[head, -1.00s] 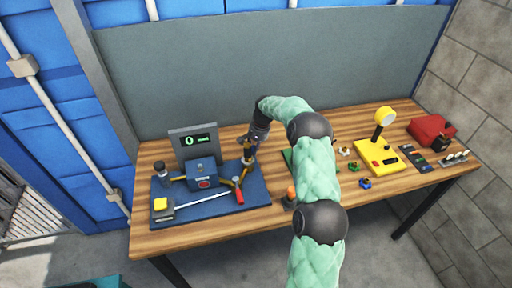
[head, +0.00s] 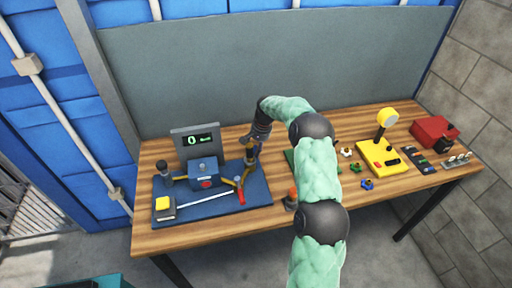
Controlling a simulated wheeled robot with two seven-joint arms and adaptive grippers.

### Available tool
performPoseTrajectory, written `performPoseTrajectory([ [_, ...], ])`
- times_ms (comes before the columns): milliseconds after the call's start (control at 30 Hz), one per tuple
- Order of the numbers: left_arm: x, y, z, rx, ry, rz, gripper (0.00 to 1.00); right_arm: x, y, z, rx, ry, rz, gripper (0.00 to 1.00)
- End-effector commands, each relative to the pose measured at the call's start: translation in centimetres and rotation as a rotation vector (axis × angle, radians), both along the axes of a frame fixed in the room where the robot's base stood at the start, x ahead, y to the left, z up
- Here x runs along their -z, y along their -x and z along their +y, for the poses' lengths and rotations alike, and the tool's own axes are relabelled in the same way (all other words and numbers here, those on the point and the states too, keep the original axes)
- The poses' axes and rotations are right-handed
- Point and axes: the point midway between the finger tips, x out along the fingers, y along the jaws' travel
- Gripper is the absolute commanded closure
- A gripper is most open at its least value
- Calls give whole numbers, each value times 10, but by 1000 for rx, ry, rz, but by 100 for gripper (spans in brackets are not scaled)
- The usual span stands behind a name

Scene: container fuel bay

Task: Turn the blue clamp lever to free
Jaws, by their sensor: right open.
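A blue fixture plate (head: 222,212) lies on the left part of the wooden bench. It carries a blue block (head: 204,175) with yellow arms and a red-tipped lever (head: 240,197). A small post (head: 250,163) stands at the plate's back right corner, with a dark blue part near its top. That part may be the blue clamp lever, but it is too small to be sure. My right gripper (head: 251,144) is open just above and behind this post. I cannot tell whether its fingers touch it. My left gripper is not in view.
A grey display panel (head: 185,140) reading 0 stands behind the block. A dark post (head: 166,172) and a yellow button box (head: 163,204) are on the plate's left. A yellow device (head: 375,160) and a red case (head: 433,130) stand to the right of my arm.

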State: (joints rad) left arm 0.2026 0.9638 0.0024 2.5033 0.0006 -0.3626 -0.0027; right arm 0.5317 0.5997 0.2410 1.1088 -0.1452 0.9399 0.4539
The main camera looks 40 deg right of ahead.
Motion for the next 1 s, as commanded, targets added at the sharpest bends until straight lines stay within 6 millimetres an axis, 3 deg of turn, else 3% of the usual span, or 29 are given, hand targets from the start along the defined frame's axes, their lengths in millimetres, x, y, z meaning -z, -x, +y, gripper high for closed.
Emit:
performPoseTrajectory([
  [167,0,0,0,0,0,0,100,-14,2,-2,0,1,-2,49],
  [500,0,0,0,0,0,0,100,-77,11,-9,1,2,-4,49],
  [700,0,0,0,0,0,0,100,-105,16,-12,0,1,-2,49],
  [1000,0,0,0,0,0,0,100,-118,18,-14,-1,0,0,49],
])
